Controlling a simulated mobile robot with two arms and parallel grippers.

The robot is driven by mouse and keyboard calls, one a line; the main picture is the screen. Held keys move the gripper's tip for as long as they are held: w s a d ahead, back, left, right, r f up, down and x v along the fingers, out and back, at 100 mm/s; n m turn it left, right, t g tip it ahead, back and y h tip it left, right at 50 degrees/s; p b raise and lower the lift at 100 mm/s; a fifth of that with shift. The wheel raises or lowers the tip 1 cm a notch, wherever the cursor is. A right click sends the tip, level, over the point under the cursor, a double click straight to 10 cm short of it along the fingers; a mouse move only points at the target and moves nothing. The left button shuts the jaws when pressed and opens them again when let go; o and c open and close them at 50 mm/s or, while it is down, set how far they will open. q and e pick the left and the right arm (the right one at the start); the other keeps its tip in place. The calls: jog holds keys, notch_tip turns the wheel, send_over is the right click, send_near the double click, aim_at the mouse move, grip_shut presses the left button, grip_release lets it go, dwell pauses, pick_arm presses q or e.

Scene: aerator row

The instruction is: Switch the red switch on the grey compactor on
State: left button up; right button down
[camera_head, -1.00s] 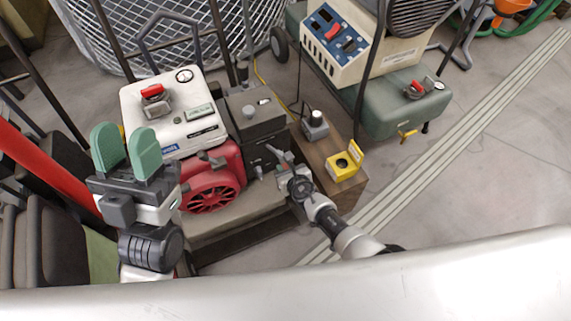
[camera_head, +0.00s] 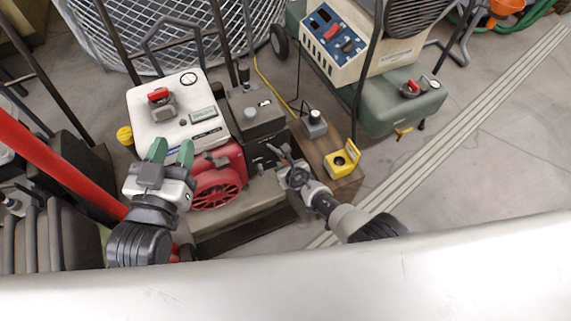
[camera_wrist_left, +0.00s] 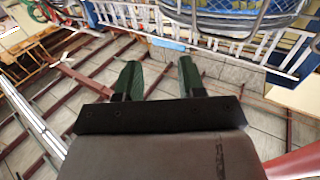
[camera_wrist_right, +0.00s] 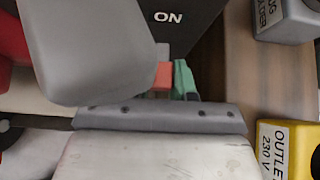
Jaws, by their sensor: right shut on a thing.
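The grey compactor (camera_head: 258,118) is a dark grey box beside a white-topped machine with a red engine. In the right wrist view its dark face (camera_wrist_right: 135,40) carries the word ON. My right gripper (camera_head: 283,163) is at the front of this box. In the right wrist view, a small red switch piece (camera_wrist_right: 163,76) sits against its green finger, and the gripper is shut on it. A blurred grey part (camera_wrist_right: 90,50) hides the other finger. My left gripper (camera_head: 171,152) is open and empty in front of the white-topped machine; both fingers show in the left wrist view (camera_wrist_left: 160,80).
Another red switch (camera_head: 158,96) is on the white machine. Others are on a blue panel (camera_head: 331,32) and a green tank (camera_head: 411,87). A yellow outlet box (camera_head: 342,162) and grey plug holder (camera_head: 314,124) stand right of the compactor. Floor at right is open.

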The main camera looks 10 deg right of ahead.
dwell(0.3)
jog(key=c, duration=1)
grip_release()
jog(key=shift+o, duration=0.2)
pick_arm(q)
jog(key=shift+f, duration=0.1)
pick_arm(e)
jog(key=shift+s+d+r+p, duration=0.1)
jog(key=shift+s+r+p, duration=0.05)
jog(key=shift+p, duration=0.15)
pick_arm(q)
jog(key=s+a+f+g+y+p, duration=0.2)
jog(key=s+a+f+g+p, duration=0.15)
jog(key=s+g, duration=0.3)
jog(key=s+a+f+g+y+p, duration=0.2)
jog(key=s+f+g+p, duration=0.3)
jog(key=g, duration=0.3)
notch_tip(320, 180, down, 6)
jog(key=shift+f+n, duration=0.2)
jog(key=shift+n, duration=0.2)
pick_arm(e)
jog(key=v, duration=1)
